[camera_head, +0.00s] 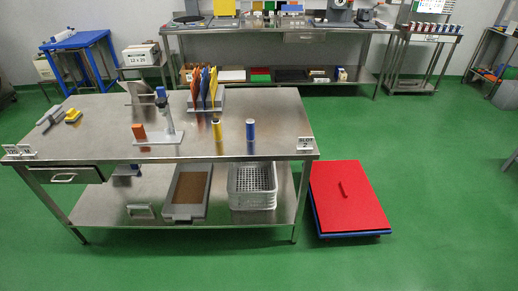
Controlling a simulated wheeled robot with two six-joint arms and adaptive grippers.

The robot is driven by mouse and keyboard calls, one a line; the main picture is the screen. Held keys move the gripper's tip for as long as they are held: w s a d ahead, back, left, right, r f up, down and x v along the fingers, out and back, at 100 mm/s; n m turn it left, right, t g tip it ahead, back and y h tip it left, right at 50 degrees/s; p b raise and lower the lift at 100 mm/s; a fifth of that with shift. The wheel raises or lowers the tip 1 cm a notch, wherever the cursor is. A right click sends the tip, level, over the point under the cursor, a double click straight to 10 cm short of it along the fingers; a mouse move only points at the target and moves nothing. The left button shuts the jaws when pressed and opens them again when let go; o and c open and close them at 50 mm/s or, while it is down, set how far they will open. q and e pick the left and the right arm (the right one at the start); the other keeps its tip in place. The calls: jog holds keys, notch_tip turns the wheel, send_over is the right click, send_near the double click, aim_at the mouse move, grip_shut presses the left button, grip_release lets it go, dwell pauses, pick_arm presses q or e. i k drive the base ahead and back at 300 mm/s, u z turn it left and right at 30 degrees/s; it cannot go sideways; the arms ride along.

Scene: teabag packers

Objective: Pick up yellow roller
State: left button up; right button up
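A yellow roller (216,129) stands upright on the steel table (270,110), near its front edge and right of the middle. A similar blue roller (250,129) stands upright a little to its right, with a gap between them. Neither of my grippers is in view.
A stand with a grey post (169,122) and an orange block (139,131) are left of the roller. A rack of coloured folders (206,100) is behind it. A red-lidded cart (348,197) sits right of the table. Green floor (440,200) is open farther right.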

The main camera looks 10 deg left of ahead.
aim_at(216, 127)
jog(key=z, duration=1.15)
jog(key=i, duration=1.55)
jog(key=u, duration=0.85)
jog(key=i, duration=0.7)
jog(key=u, duration=0.85)
